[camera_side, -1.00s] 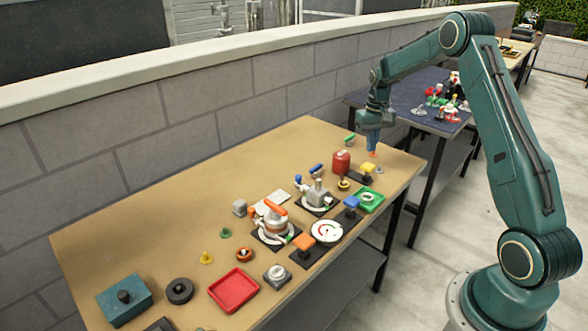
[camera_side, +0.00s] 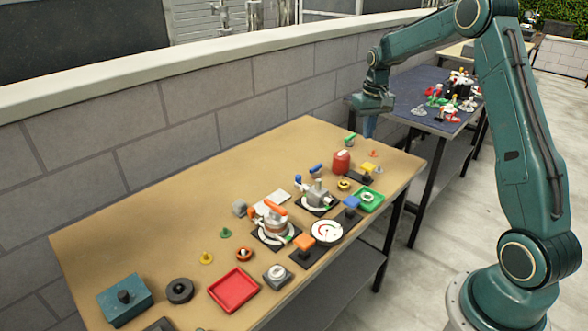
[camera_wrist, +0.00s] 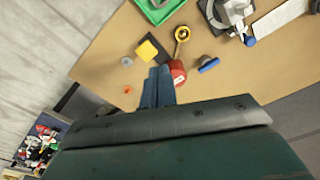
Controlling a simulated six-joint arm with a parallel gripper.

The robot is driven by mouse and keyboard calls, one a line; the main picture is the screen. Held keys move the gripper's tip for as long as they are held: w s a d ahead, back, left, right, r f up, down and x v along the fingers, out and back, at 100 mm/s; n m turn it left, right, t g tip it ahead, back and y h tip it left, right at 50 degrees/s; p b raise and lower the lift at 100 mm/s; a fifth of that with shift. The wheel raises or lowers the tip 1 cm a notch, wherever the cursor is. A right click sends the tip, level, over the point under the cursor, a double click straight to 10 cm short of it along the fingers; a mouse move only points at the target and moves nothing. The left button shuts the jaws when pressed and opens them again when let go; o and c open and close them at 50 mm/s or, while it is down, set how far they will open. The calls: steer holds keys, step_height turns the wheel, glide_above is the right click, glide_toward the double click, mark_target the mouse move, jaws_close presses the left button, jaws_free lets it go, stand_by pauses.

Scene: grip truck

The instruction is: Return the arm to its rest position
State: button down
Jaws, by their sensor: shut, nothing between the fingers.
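My gripper (camera_side: 369,127) is shut and empty. In the side view it hangs above the far right end of the tan table (camera_side: 150,230), clear of the objects there. In the wrist view the two closed fingers (camera_wrist: 158,86) show side by side, in front of the red canister (camera_wrist: 177,72). In the side view the canister (camera_side: 341,162) stands on the table to the lower left of the gripper. A small orange piece (camera_side: 374,154) lies on the table just below the gripper.
Nearby are a yellow-topped block (camera_side: 367,168), a green tray (camera_side: 369,200) and a blue-topped piece (camera_side: 351,202). A red tray (camera_side: 234,290) sits at the near end. A dark-topped table (camera_side: 410,90) with small figures stands behind. A grey block wall (camera_side: 170,150) runs along the left.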

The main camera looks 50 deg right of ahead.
steer(key=s+a+r+n+t, duration=0.1)
steer(key=s+a+r, duration=0.4)
steer(key=a+r, duration=0.25)
steer(key=s+a+r+n+t, duration=0.1)
steer(key=s+a+r+n, duration=0.1)
steer(key=s+a+r, duration=0.55)
steer(key=s+a+f+n+t, duration=0.1)
steer(key=s+a+n+t, duration=0.1)
steer(key=s+a, duration=0.9)
steer(key=s+t, duration=0.1)
steer(key=s, duration=0.2)
steer(key=shift+s+a+f, duration=0.15)
steer(key=shift+a+f, duration=0.1)
steer(key=shift+a, duration=0.05)
